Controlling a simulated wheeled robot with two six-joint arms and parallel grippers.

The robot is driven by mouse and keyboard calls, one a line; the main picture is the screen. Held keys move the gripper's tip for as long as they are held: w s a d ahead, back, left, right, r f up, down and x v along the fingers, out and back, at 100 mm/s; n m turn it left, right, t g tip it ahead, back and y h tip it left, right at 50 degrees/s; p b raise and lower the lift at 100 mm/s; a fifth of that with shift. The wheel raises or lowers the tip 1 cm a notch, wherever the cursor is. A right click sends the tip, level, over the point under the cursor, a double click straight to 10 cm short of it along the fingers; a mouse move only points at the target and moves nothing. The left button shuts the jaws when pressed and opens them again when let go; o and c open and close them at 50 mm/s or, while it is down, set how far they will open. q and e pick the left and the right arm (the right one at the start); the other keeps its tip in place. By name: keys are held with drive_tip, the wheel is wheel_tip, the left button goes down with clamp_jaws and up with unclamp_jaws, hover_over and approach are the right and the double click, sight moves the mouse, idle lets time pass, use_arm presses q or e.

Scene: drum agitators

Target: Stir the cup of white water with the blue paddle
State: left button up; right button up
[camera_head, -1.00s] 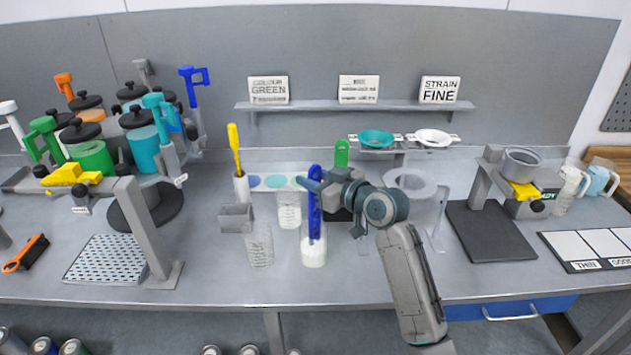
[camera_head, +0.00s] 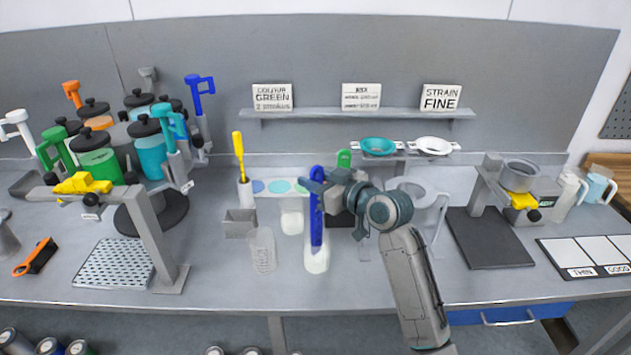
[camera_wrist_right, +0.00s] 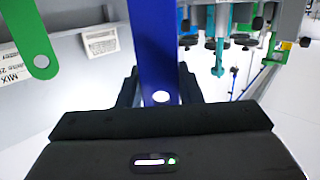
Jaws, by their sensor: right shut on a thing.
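The blue paddle (camera_head: 316,222) stands nearly upright in the head view, with its lower end at the cup of white water (camera_head: 317,263). The cup is clear with white in its lower part. The paddle's lower tip is hidden, so its depth cannot be told. My right gripper (camera_head: 322,188) is shut on the paddle's upper part, above the cup. In the right wrist view the blue handle (camera_wrist_right: 158,50) stands between the fingers (camera_wrist_right: 160,95). My left gripper is not in view.
Clear cups (camera_head: 262,250) stand left of the paddle, with a grey box (camera_head: 239,223) and a yellow tool (camera_head: 239,158) in a holder. A green handle (camera_head: 344,158) is behind my gripper. A clear stand (camera_head: 432,215) is to the right. The front bench strip is free.

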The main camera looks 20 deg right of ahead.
wheel_tip(320, 180, up, 12)
drive_tip(key=p, duration=0.8)
drive_tip(key=shift+f+p, duration=0.25)
drive_tip(key=shift+p, duration=0.05)
drive_tip(key=shift+f, duration=0.1)
